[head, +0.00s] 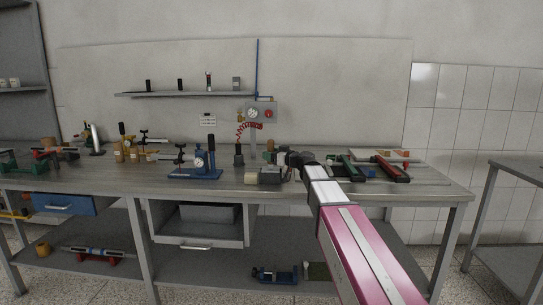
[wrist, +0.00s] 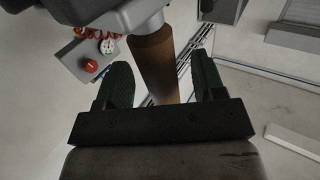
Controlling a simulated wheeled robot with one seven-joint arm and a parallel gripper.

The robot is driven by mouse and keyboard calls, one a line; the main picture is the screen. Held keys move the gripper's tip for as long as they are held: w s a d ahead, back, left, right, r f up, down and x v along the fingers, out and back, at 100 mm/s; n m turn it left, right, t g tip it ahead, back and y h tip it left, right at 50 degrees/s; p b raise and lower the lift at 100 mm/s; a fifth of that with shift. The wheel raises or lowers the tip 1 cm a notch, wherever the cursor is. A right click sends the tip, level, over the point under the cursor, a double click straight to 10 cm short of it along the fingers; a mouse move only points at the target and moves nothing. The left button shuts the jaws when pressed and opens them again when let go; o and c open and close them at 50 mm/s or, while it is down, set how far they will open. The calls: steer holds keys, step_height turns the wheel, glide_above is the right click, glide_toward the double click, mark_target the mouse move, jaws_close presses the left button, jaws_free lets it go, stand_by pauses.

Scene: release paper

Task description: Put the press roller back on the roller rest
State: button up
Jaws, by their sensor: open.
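My gripper (wrist: 161,76) is open in the wrist view, with its two dark green finger pads apart. A brown cylinder (wrist: 154,62) shows between the fingers and runs up to a grey body at the top edge. It looks like a handle, but I cannot tell whether it belongs to the press roller or whether the pads touch it. In the head view my arm reaches over the bench front, and a cream-coloured round end (head: 251,178) shows beside its dark wrist. I cannot identify the roller rest with certainty.
The grey bench (head: 130,180) holds a blue press (head: 200,165), and green (head: 346,166) and red (head: 391,169) long tools to the right. A control box (head: 262,113) is on the wall. A roller-like bar on red supports (head: 95,252) lies on the lower shelf.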

steer(key=v, duration=1)
steer(key=shift+s+d, duration=0.2)
steer(key=shift+d, duration=0.05)
